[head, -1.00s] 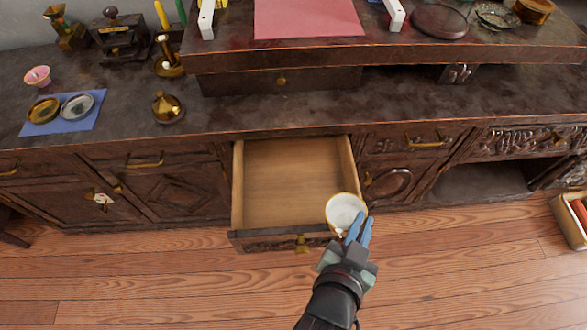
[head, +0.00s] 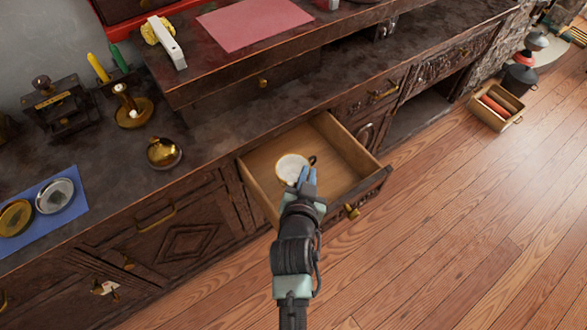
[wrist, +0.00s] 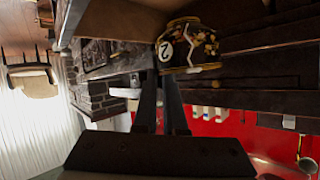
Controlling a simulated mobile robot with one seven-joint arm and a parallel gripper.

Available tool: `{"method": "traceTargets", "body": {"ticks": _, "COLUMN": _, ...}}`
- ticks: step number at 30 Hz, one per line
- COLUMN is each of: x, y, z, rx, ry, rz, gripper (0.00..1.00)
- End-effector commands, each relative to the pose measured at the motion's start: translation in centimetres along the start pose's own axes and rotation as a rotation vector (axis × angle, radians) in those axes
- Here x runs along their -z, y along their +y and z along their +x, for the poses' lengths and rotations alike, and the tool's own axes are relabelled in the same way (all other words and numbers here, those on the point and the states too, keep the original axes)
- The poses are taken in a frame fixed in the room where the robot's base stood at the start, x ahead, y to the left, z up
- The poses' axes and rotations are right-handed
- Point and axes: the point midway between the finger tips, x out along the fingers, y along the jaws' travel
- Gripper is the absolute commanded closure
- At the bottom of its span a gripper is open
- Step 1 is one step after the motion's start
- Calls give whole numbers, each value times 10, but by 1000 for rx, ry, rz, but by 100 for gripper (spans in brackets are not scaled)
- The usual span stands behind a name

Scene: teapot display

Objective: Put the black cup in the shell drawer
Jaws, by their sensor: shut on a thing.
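The black cup (wrist: 190,45) shows in the wrist view with a gold rim and a coloured pattern around a white round mark. In the head view I see the cup's pale inside and gold rim (head: 291,169). My gripper (head: 307,176) is shut on the cup's near side; its fingers also show in the wrist view (wrist: 171,80). The cup is over the left part of an open, empty wooden drawer (head: 338,137). I cannot tell whether it touches the drawer floor. The drawer has a brass knob; its carving is hard to make out.
The dark cabinet top (head: 215,130) runs behind the drawer, with a brass pot (head: 163,153) and a candle holder (head: 133,110) on it. A blue cloth (head: 50,222) holds two round metal pieces. A box (head: 496,106) stands on the floor at right. The floor in front is clear.

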Motion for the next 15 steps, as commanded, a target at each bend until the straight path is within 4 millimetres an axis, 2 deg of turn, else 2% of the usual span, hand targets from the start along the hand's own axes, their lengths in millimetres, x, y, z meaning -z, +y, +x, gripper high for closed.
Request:
{"method": "traceTargets", "body": {"ticks": 2, "x": 4, "y": 0, "z": 10, "rx": -8, "ry": 3, "rz": 12, "gripper": 100}}
{"method": "traceTargets", "body": {"ticks": 4, "x": -2, "y": 1, "z": 17, "rx": -13, "ry": 2, "rz": 16, "gripper": 100}}
{"method": "traceTargets", "body": {"ticks": 9, "x": -32, "y": 8, "z": 33, "rx": -14, "ry": 0, "rz": 18, "gripper": 100}}
{"method": "traceTargets", "body": {"ticks": 15, "x": -50, "y": 12, "z": 42, "rx": -13, "ry": 4, "rz": 18, "gripper": 100}}
